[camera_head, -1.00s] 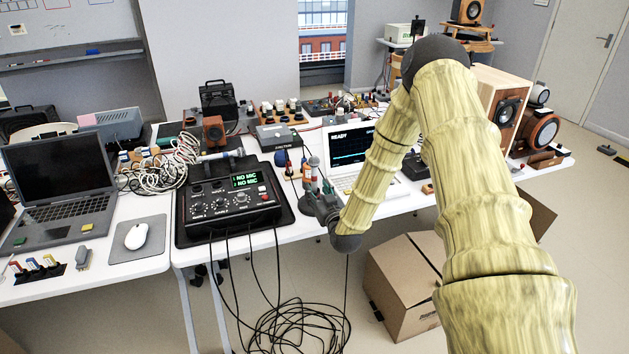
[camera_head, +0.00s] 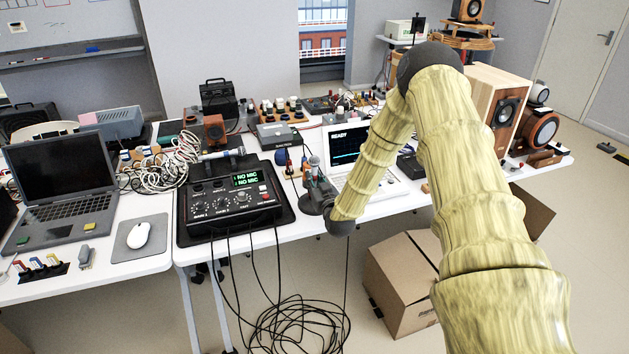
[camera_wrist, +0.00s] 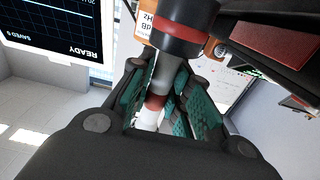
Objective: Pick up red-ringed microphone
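A microphone (camera_wrist: 152,102) with a dull red ring and pale grey parts shows between my green-padded fingers in the wrist view. A wider black part with a bright red band (camera_wrist: 190,40) lies in line with it, nearer the camera; I cannot tell whether both are one piece. In the head view the microphone's grey top (camera_head: 313,160) rises just above my gripper (camera_head: 314,182), upright at the table's front edge. The fingers lie on both sides of it. Whether the pads touch it is not clear, and its lower part is hidden.
A black mixer (camera_head: 233,205) reading NO MIC stands left of my gripper. A blue ball (camera_head: 282,156) is close by. A white laptop (camera_head: 388,190) reading READY stands to the right behind my arm. Loose cables (camera_head: 295,325) and a cardboard box (camera_head: 400,285) are on the floor.

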